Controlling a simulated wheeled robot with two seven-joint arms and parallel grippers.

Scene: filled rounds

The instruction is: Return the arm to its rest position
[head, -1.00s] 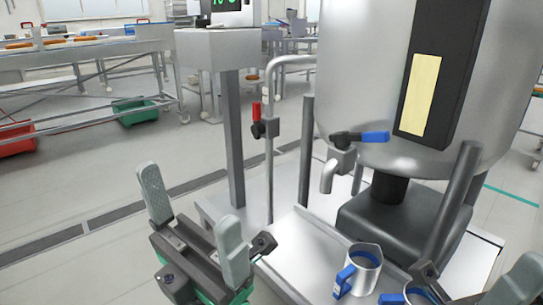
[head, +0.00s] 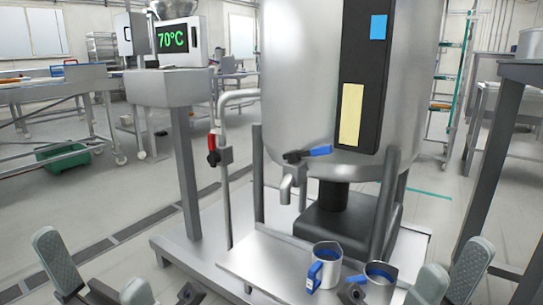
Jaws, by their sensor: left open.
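My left gripper (head: 97,275) is at the bottom left of the head view, with its two grey fingers spread apart and nothing between them. It is over the floor, to the left of the steel drip tray, touching nothing that I can see. My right gripper (head: 449,274) is at the bottom right, its two grey fingers apart with no object visible between them. The lower parts of both grippers and most of both arms are cut off by the frame.
A steel tank (head: 300,85) with a blue-handled tap (head: 318,151) stands ahead. Two metal jugs with blue trim, one on the left (head: 327,252) and one on the right (head: 378,280), are at the tray (head: 250,262). A post (head: 186,170) carries a 70°C display (head: 178,34).

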